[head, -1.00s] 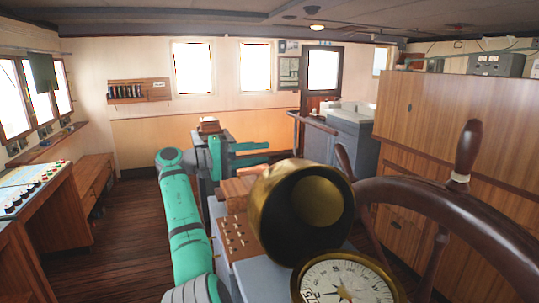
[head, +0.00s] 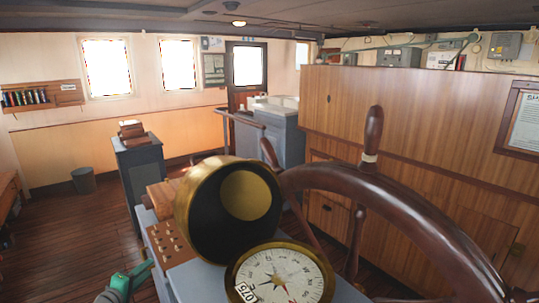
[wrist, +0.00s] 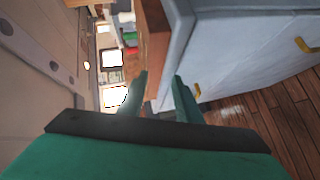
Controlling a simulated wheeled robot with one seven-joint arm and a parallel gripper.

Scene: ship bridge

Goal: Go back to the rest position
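My gripper (wrist: 160,76) shows in the wrist view as two green fingers, apart with nothing between them. It is open and empty. The wrist picture is turned on its side; beyond the fingers is a grey-blue cabinet (wrist: 235,45) with brass handles. I cannot tell how far the fingertips are from the cabinet.
A console with a brass compass (head: 280,278), a brass cylinder (head: 192,215) and a wooden ship's wheel (head: 400,205) stands close in front. A grey pedestal (head: 142,175) and a dark bin (head: 84,181) stand behind at left. Wooden floor (head: 75,230) at left is clear.

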